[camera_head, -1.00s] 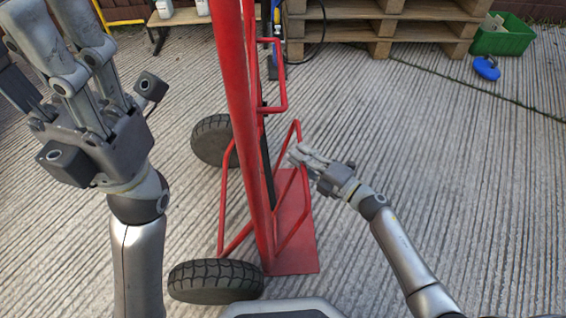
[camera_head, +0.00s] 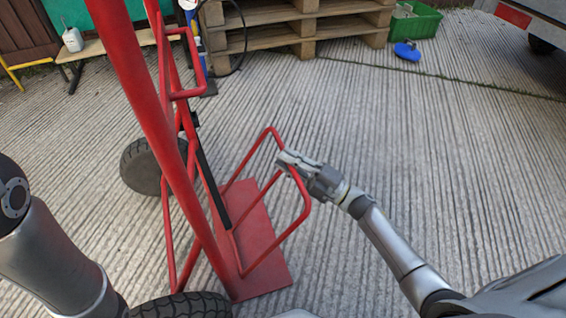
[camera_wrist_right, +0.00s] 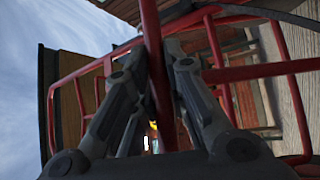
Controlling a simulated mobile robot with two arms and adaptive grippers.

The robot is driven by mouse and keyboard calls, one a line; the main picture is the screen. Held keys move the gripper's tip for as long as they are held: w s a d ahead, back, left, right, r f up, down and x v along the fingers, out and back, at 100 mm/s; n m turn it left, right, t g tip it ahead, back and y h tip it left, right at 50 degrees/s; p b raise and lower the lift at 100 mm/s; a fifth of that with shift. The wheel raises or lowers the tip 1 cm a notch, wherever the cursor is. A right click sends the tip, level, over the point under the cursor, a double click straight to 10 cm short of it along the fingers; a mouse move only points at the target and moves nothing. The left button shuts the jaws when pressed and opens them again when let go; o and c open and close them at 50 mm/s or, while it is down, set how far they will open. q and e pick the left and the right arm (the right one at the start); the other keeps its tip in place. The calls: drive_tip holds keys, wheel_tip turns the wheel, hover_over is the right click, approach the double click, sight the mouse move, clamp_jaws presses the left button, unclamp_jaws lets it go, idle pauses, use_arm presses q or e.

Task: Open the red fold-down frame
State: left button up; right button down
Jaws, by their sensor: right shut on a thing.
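The red fold-down frame (camera_head: 307,207) is a bent tube loop low on a red hand truck (camera_head: 159,120). In the head view it leans out to the right over the truck's red base plate (camera_head: 262,240). My right gripper (camera_head: 284,160) is shut on the upper part of the loop. In the right wrist view, a red tube (camera_wrist_right: 156,70) runs between the two fingers of the right gripper (camera_wrist_right: 158,62). The left gripper is out of the head view; only my left arm shows at the lower left.
The truck has black wheels (camera_head: 143,166). Wooden pallets (camera_head: 290,25), a green crate (camera_head: 415,20) and a blue round object (camera_head: 407,51) are at the back. A bench (camera_head: 92,50) stands at the back left. The ribbed concrete floor to the right is clear.

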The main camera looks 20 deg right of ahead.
idle(0.4)
drive_tip(key=c, duration=1.5)
unclamp_jaws()
drive_tip(key=shift+o, duration=0.2)
